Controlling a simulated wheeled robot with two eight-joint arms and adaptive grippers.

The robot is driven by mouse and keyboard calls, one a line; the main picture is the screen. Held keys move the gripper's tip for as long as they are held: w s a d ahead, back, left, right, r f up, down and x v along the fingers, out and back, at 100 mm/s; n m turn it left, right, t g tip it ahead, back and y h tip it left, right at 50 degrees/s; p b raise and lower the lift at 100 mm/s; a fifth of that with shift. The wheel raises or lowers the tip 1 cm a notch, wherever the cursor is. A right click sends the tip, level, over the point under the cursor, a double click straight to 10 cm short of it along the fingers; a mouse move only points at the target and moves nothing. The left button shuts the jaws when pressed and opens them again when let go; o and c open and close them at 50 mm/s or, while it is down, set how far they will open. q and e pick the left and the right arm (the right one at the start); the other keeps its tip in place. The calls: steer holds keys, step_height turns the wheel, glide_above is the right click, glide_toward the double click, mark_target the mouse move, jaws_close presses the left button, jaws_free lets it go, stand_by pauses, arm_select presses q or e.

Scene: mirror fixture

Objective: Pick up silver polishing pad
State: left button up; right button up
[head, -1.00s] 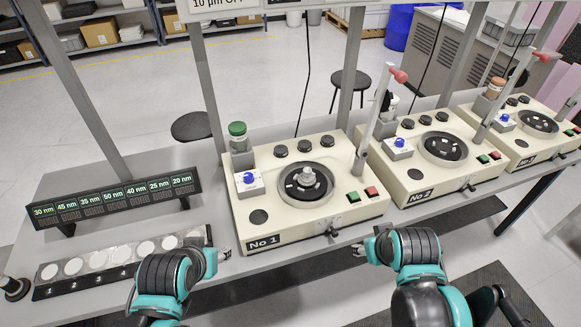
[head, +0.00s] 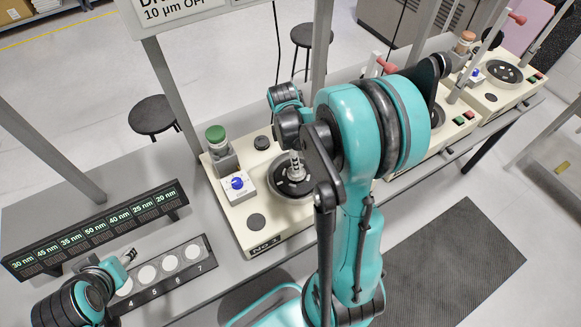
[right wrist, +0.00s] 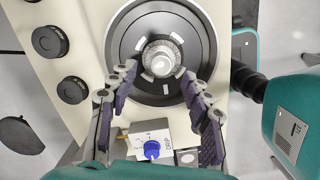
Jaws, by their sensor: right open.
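The silver piece that I take as the polishing pad (head: 296,167) stands upright at the centre of the dark round plate (right wrist: 129,35) on machine No 1 (head: 260,243). In the right wrist view the silver piece (right wrist: 161,59) is seen from above, with small pale blocks around it. My right gripper (right wrist: 158,78) is open, its two fingers spread on either side just short of the silver piece, with nothing between them. In the head view my right arm hides most of that gripper. My left gripper (head: 130,257) is over the sample tray; its jaw opening is unclear.
A blue-knobbed box (head: 237,184) and a green-capped post (head: 216,146) stand on machine No 1. The tray (head: 206,248) holds white discs beside a nm display rack (head: 103,228). More machines (head: 490,97) stand to the right. A stool (head: 155,117) is behind the table.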

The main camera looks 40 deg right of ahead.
steer(key=f, duration=0.3)
steer(key=f+b, duration=0.1)
steer(key=f, duration=0.1)
steer(key=shift+s+d+f, duration=0.1)
steer(key=shift+s+d, duration=0.15)
steer(key=shift+d, duration=0.05)
jaws_close()
